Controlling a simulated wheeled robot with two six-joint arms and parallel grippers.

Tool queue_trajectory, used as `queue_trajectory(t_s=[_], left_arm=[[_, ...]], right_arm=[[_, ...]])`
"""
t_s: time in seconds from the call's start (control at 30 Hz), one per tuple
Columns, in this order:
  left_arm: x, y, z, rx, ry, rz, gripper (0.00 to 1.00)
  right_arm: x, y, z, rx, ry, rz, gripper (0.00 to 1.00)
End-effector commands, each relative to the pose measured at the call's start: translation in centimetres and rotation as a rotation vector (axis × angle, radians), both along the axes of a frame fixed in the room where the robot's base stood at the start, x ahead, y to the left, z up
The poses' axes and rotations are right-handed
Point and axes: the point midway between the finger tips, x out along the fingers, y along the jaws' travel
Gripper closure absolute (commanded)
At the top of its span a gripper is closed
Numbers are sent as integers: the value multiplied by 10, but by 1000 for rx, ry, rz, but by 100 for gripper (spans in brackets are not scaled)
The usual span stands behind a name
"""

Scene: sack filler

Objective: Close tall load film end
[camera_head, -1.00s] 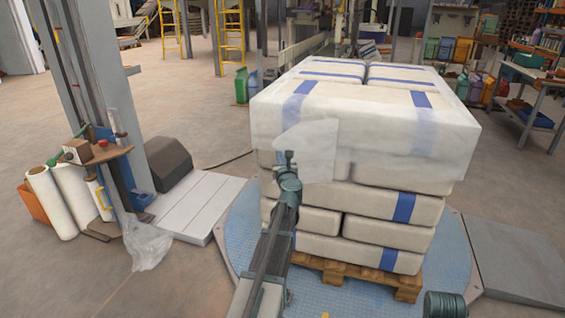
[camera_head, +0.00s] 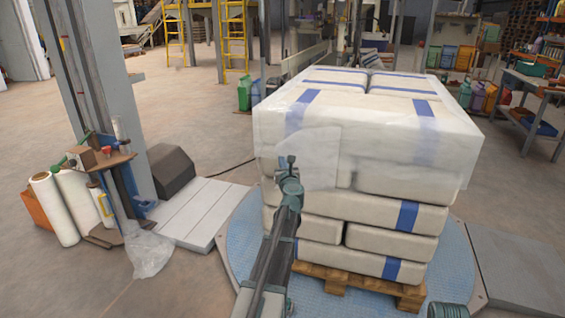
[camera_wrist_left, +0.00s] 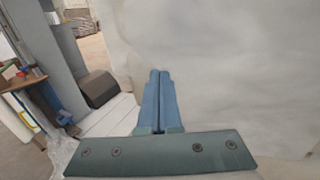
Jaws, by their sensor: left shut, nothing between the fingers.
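A tall load of white sacks with blue bands (camera_head: 405,215) stands on a wooden pallet (camera_head: 340,282). Clear film (camera_head: 380,115) wraps its upper layers. A loose-looking film end (camera_head: 322,150) shows as a pale flap on the near face, left of the middle. My left gripper (camera_head: 287,161) is shut and empty in front of the flap's lower left part. In the left wrist view its blue fingers (camera_wrist_left: 159,75) lie together against pale film (camera_wrist_left: 235,75) that fills the right side. I cannot tell whether they touch it.
The pallet stands on a round blue turntable (camera_head: 245,245) with a grey ramp (camera_head: 520,265) at right. A wrapping mast (camera_head: 100,90) stands at left, with film rolls (camera_head: 50,208) and crumpled film (camera_head: 148,250) at its foot.

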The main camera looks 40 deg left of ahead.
Motion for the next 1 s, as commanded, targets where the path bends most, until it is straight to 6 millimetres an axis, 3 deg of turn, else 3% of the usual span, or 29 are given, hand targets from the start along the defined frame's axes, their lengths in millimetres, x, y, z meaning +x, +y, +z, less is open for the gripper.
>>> queue_trajectory(t_s=[0.27,0.7,1.0], left_arm=[[-29,-9,0,0,0,-3,100],[-113,-43,0,0,0,-3,100],[-126,-48,0,0,0,-4,100]], right_arm=[[0,0,0,0,0,0,100],[0,0,0,0,0,0,100],[0,0,0,0,0,0,100]])
